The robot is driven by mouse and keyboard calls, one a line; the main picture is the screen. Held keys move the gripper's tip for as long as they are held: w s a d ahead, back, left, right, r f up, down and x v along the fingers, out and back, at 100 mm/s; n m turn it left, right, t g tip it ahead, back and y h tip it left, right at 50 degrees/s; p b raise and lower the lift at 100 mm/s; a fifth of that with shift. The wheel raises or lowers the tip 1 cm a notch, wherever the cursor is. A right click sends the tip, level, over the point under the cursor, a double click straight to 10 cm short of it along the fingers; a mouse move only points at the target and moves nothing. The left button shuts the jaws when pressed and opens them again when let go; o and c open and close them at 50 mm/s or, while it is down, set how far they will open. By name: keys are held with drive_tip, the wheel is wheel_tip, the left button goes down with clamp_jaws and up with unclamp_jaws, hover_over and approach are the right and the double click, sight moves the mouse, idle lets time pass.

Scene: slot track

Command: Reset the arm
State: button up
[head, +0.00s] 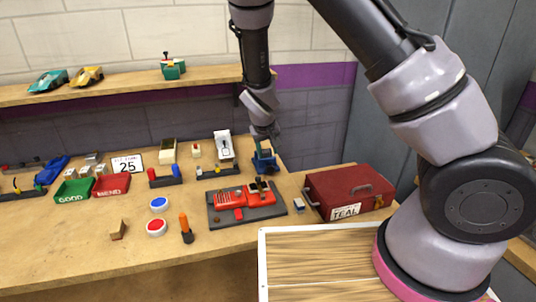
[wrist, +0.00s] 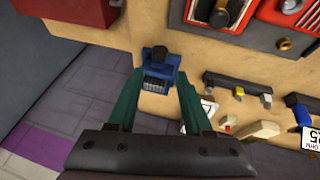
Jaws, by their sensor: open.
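My gripper (head: 264,146) hangs pointing down at the back right of the workbench (head: 95,235). In the wrist view, its two green fingers (wrist: 159,85) are spread apart with nothing gripped. A small blue device (wrist: 158,62) with a dark knob and a ridged grey face shows between and just beyond the fingertips. The same blue device (head: 265,163) is right below my gripper in the head view, partly covered by the fingers. I cannot tell whether the fingers touch it.
A red car on a dark fixture (head: 240,200) lies in front of my gripper. A red toolbox (head: 348,192) marked TEAL stands to the right. Green (head: 73,190) and red (head: 111,185) bins are left. A shelf (head: 120,90) with cars runs behind. The front left bench is mostly clear.

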drive_tip(key=s+d+r+m+y, duration=0.3)
drive_tip(key=d+r, duration=0.4)
drive_tip(key=r, duration=0.6)
drive_tip(key=s+d+r+m+y, duration=0.15)
drive_tip(key=s+d+r, duration=0.25)
drive_tip(key=d+r, duration=0.55)
drive_tip(key=s+d+r+m+t+h, duration=0.1)
drive_tip(key=s+d+r+m+t, duration=0.1)
drive_tip(key=s+r, duration=1.1)
drive_tip(key=s+d+m, duration=0.1)
drive_tip(key=s+d, duration=0.1)
drive_tip(key=shift+d+r, duration=0.3)
